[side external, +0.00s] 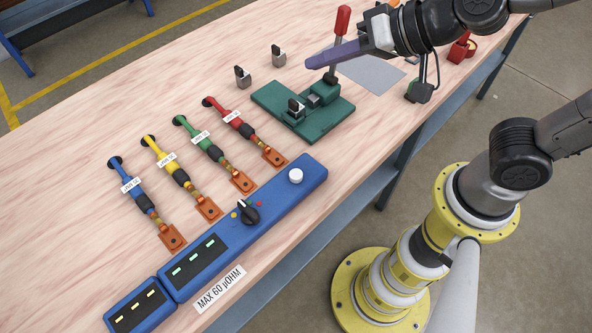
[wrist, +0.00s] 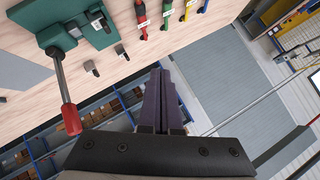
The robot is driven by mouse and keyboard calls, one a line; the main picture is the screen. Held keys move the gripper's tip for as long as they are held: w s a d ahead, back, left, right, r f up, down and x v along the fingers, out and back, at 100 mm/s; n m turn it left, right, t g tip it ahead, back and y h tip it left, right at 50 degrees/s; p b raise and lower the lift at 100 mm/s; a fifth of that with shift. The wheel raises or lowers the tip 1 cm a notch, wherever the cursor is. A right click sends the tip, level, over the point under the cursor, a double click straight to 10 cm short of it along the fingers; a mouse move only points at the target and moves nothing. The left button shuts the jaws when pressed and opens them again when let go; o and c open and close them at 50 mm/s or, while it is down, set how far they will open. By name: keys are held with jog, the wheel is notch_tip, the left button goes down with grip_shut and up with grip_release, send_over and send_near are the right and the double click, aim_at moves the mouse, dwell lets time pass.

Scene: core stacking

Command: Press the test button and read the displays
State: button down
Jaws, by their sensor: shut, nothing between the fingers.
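A blue tester (side external: 222,240) lies along the front of the table. It has a round white button (side external: 295,175) at its right end and a black selector knob (side external: 246,212) between a yellow and a red dot. A display with pale cyan marks (side external: 194,263) is on its left part. A smaller blue box (side external: 140,306) at its left end shows yellowish marks; the digits are too small to read. My gripper (side external: 315,61) is shut and empty, above and behind the green clamp fixture, well away from the button. Its purple fingers also show in the wrist view (wrist: 161,85); the tester does not.
The green fixture (side external: 270,98) has an upright red-handled lever (side external: 342,20) close to my fingers and holds a small part. Blue, yellow, green and red leads (side external: 215,105) end at copper pieces. Small loose parts (side external: 278,57) stand behind. A "MAX 60 µOHM" label (side external: 219,289) lies in front.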

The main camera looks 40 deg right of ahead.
aim_at(296, 176)
jog(key=s+a+f+n+g+y, duration=0.1)
jog(key=s+a+f+g, duration=0.1)
jog(key=a+f, duration=0.4)
jog(key=shift+s+a+f+n+g, duration=0.3)
jog(key=shift+s+a+n, duration=0.1)
jog(key=shift+s+a, duration=0.55)
jog(key=shift+w+f, duration=0.1)
jog(key=shift+f, duration=0.1)
jog(key=shift+f, duration=4.15)
jog(key=shift+f, duration=0.15)
jog(key=shift+f, duration=0.3)
